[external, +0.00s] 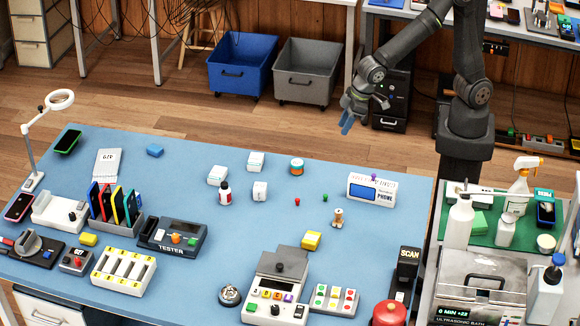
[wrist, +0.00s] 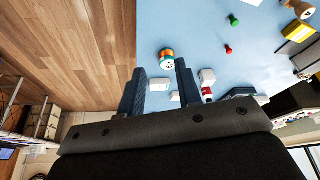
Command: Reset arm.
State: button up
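My gripper (external: 350,117) is raised above the far edge of the blue-topped table (external: 250,215) in the external view, to the upper right of the middle. In the wrist view its two dark fingers (wrist: 160,85) stand apart with nothing held between them. The jar also shows in the external view (external: 297,166). My gripper touches nothing.
A white phone box (external: 371,190) stands near the table's right side. A phone rack (external: 115,208), a tester (external: 172,236) and several small devices fill the left and front. A cart (external: 430,290) with bottles stands at right. Blue (external: 241,64) and grey (external: 303,71) bins lie behind.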

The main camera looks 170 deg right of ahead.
jog(key=s+d+f+m, duration=0.2)
jog(key=d+f, duration=0.1)
jog(key=d, duration=0.1)
jog(key=w+a+f, duration=0.1)
jog(key=w+f, duration=0.2)
jog(key=w, duration=0.2)
jog(key=shift+w+f+m+g+h, duration=0.3)
jog(key=shift+g+h, duration=0.1)
jog(key=o, duration=1.5)
jog(key=w+d+r+m, duration=0.1)
jog(key=d+r, duration=0.5)
jog(key=r, duration=0.5)
jog(key=w+d+r+m, duration=0.1)
jog(key=d+r, duration=0.5)
jog(key=r, duration=0.5)
jog(key=x, duration=0.9)
jog(key=shift+s+d+g, duration=0.2)
jog(key=shift+g, duration=0.2)
